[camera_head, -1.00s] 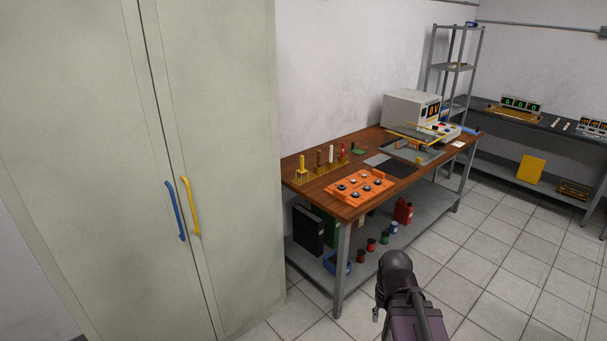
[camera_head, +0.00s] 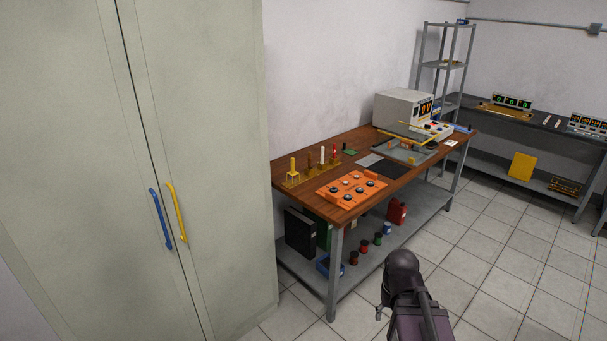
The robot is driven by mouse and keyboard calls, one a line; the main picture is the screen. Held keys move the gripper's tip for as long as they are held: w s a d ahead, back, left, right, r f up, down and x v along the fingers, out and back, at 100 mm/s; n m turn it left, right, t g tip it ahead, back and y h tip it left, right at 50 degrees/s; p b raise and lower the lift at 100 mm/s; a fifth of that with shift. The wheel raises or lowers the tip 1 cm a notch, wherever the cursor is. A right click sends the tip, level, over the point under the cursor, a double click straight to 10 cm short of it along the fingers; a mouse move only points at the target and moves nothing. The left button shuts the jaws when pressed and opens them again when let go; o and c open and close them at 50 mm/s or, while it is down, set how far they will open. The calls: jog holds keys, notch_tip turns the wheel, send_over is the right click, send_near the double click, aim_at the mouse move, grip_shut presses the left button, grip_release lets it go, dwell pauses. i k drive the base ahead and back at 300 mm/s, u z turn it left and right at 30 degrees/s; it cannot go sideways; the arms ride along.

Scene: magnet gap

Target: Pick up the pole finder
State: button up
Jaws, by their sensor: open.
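Several slim upright tools stand in a yellow rack on the wooden bench. They are a yellow one (camera_head: 293,167), a brown one (camera_head: 310,162), a white one (camera_head: 322,156) and a red one (camera_head: 334,153). I cannot tell for sure which of these, if any, is the pole finder. My gripper (camera_head: 391,289) is dark and partly hidden by my own arm at the bottom centre. It is open, holds nothing that I can see, and is well apart from the rack, in front of the bench.
The wooden bench (camera_head: 287,192) carries an orange tray (camera_head: 351,189) with round pieces and a grey instrument (camera_head: 402,108). Its lower shelf holds binders, spools and a red bottle (camera_head: 397,213). A tall cabinet (camera_head: 215,120) stands at left. Tiled floor (camera_head: 490,250) is clear at right.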

aim_at(293, 173)
jog(key=z, duration=0.35)
jog(key=i, duration=0.75)
jog(key=z, duration=0.6)
jog(key=i, duration=1.55)
jog(key=u, duration=0.4)
jog(key=i, duration=0.7)
jog(key=u, duration=0.85)
jog(key=i, duration=0.6)
jog(key=u, duration=0.35)
